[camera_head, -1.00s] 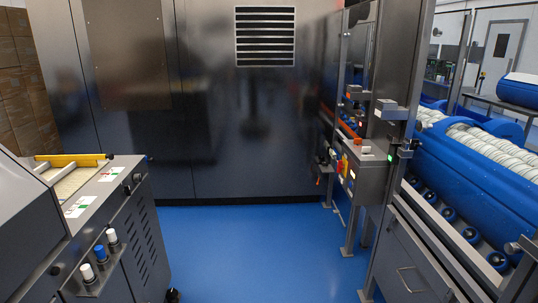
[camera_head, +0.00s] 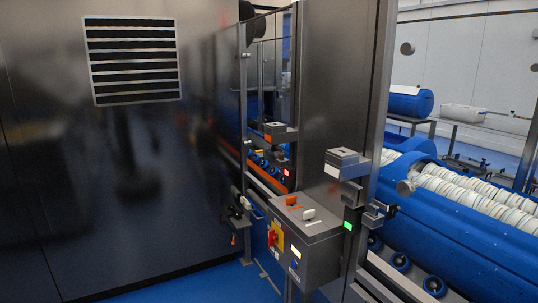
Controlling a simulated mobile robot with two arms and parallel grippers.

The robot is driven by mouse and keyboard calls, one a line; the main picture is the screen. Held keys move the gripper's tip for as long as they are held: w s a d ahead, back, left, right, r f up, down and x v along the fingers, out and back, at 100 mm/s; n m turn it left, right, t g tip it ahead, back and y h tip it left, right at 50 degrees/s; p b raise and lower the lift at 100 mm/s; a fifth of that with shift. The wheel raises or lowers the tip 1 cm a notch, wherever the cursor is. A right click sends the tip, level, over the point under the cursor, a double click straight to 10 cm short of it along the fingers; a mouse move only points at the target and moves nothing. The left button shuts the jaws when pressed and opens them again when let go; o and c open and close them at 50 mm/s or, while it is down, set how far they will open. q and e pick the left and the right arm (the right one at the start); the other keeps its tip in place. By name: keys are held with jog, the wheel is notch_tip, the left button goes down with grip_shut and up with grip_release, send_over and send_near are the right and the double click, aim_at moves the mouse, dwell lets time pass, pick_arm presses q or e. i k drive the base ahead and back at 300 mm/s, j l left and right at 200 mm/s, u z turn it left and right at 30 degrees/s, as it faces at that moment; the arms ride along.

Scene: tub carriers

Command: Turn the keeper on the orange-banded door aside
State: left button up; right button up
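A dark framed panel (camera_head: 337,90) stands right of centre. A small grey block with an orange patch (camera_head: 275,132) is mounted on the frame. A similar grey block with a white patch (camera_head: 345,163) sits nearer, to its right. A grey box (camera_head: 308,240) below carries an orange piece (camera_head: 291,200) and a white piece (camera_head: 308,214) on top. A long orange strip (camera_head: 262,182) runs behind the frame, partly hidden. I cannot tell which part is the keeper or the orange-banded door. Neither of my grippers is in view.
A dark cabinet wall with a vent (camera_head: 132,60) fills the left. A blue machine with white ribbed rollers (camera_head: 470,195) lies on the right. A red switch on a yellow plate (camera_head: 273,237) faces left. Blue floor (camera_head: 190,285) is clear at lower left.

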aim_at(276, 147)
jog(key=i+j+z, duration=0.15)
jog(key=i+j, duration=0.6)
